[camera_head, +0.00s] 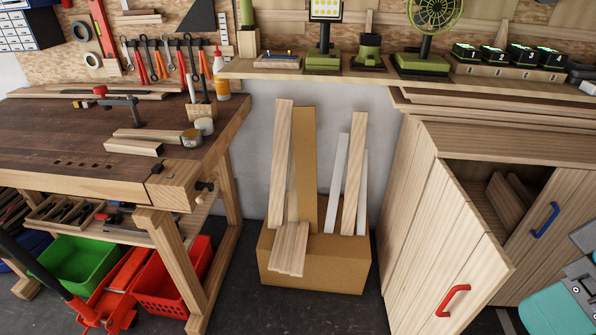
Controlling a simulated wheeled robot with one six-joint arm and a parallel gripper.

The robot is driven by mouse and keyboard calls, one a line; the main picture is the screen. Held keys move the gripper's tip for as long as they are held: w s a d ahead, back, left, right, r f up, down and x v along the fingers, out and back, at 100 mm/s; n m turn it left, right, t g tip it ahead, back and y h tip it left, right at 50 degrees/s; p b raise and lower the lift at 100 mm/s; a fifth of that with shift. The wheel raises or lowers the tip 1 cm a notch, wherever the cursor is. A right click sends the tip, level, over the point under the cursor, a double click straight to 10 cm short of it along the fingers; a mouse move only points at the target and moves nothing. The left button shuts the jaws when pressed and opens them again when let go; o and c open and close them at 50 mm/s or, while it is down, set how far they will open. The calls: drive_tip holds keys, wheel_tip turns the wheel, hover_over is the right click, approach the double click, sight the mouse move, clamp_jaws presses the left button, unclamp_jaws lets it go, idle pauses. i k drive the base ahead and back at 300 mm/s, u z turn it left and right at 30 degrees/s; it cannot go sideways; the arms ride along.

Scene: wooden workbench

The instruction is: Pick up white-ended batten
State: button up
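Several battens stand upright and leaning in a cardboard box (335,272) on the floor against the wall. A tall pale wood batten (280,160) leans at the left of the box, and another wood batten (354,170) leans at the right. Two white or pale grey strips, a nearer one (339,168) and a thinner one (362,190), stand beside the right batten. Two short battens (133,147) lie on the workbench. I cannot tell which batten has a white end; lower ends in the box are hidden. My gripper's fingers are not in view.
The dark-topped workbench (50,140) stands left, with a clamp (117,104) and cans on it. A wooden cabinet (425,225) with a half-open front stands right of the box. A shelf (300,72) overhangs behind the battens. Dark floor before the box is clear.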

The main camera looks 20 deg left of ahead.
sight(156, 136)
drive_tip(key=u, duration=1.85)
drive_tip(key=i, duration=1.95)
drive_tip(key=u, duration=0.55)
